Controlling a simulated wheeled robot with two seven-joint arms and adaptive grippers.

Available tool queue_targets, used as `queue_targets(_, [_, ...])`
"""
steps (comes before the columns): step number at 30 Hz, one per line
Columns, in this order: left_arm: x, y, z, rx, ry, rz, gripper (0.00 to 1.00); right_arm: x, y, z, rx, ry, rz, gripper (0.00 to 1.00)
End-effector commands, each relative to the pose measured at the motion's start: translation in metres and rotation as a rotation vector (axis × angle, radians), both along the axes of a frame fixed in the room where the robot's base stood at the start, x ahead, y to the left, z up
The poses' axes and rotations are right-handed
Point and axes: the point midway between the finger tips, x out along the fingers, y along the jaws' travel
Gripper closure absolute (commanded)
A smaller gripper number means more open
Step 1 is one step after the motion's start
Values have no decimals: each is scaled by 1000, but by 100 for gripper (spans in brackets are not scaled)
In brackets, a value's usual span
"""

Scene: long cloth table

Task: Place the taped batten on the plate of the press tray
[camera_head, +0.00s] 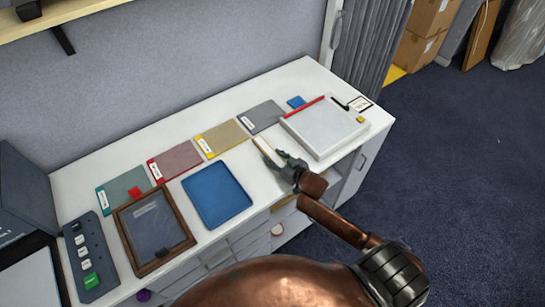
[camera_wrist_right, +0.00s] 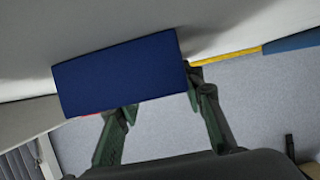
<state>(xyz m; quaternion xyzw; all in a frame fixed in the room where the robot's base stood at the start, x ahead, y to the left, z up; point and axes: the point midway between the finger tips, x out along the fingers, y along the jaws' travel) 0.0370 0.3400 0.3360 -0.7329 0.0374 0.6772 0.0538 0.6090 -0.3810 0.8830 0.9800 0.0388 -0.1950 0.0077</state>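The press tray (camera_head: 326,130), a white flat tray with a pale plate, lies at the right end of the table. A red strip runs along its far left edge. My right gripper (camera_head: 281,160) is just left of the tray's near left side. A narrow pale batten (camera_head: 266,150) shows at its fingers, above the tabletop. In the right wrist view a dark blue face (camera_wrist_right: 120,72), apparently the batten's taped part, fills the space at the fingertips (camera_wrist_right: 160,92) and covers part of one finger. The fingers look closed on it. My left gripper is out of view.
Left of the gripper are a blue tray (camera_head: 217,195), a wooden frame (camera_head: 125,235) and a button panel (camera_head: 88,258). Teal, red, yellow (camera_head: 222,138) and grey (camera_head: 261,117) sheets line the back. A small blue pad (camera_head: 296,102) lies behind the press tray.

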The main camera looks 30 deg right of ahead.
Motion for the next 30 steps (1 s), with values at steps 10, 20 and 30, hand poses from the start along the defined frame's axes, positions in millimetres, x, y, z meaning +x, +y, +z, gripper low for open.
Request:
queue_targets(10, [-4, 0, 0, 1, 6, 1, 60, 0, 0, 0, 0, 0, 0, 90])
queue_targets(20, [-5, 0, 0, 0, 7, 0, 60, 0, 0, 1, 0, -1, 0, 100])
queue_targets(30, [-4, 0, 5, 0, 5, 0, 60, 1, 0, 36, -1, -5, 2, 100])
